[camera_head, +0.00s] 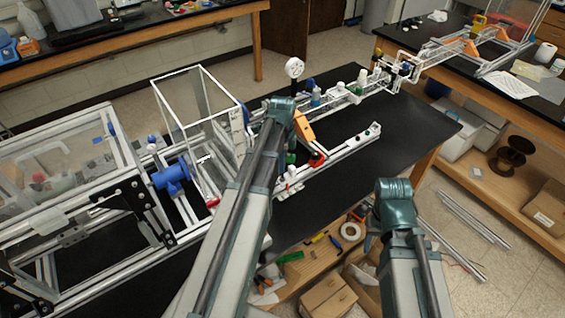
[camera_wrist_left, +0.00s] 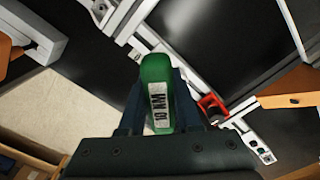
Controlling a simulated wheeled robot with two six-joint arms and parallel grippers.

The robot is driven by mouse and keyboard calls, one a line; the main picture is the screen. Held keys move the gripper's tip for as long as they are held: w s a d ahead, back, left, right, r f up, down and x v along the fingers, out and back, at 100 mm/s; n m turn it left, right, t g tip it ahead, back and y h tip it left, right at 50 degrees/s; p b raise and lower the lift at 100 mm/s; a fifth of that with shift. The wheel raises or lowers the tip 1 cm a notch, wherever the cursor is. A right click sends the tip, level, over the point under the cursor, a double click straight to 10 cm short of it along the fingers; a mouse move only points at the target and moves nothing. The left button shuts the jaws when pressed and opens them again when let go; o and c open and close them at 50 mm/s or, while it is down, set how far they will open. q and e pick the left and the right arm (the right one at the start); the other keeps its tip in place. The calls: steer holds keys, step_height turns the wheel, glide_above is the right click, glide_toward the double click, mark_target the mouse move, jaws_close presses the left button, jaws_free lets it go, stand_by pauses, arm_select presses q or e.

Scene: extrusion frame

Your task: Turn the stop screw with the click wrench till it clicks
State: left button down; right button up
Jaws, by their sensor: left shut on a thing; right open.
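The green handle of the click wrench (camera_wrist_left: 156,76), with a white label reading "10 NM", stands between the dark fingers of my left gripper (camera_wrist_left: 160,95) in the left wrist view. My left gripper is shut on it. In the head view a bit of green (camera_head: 291,158) shows beside my left arm; the arm covers most of that gripper. The wrench's far end is hidden, and I cannot make out the stop screw. A red part (camera_wrist_left: 212,104) sits on the rail to the right of the handle. My right gripper (camera_head: 371,236) is partly hidden by its own arm, low over the table's front edge.
An aluminium rail (camera_head: 350,144) lies on the black table (camera_head: 400,135), with an orange part (camera_head: 304,128) near my left wrist. A clear-walled frame (camera_head: 198,115) and a blue part (camera_head: 171,174) stand at left. The tabletop right of the rail is clear.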

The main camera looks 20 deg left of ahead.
arm_select(q)
steer(key=shift+m, duration=0.7)
steer(key=shift+m, duration=0.8)
steer(key=shift+m, duration=0.7)
steer(key=shift+m, duration=0.8)
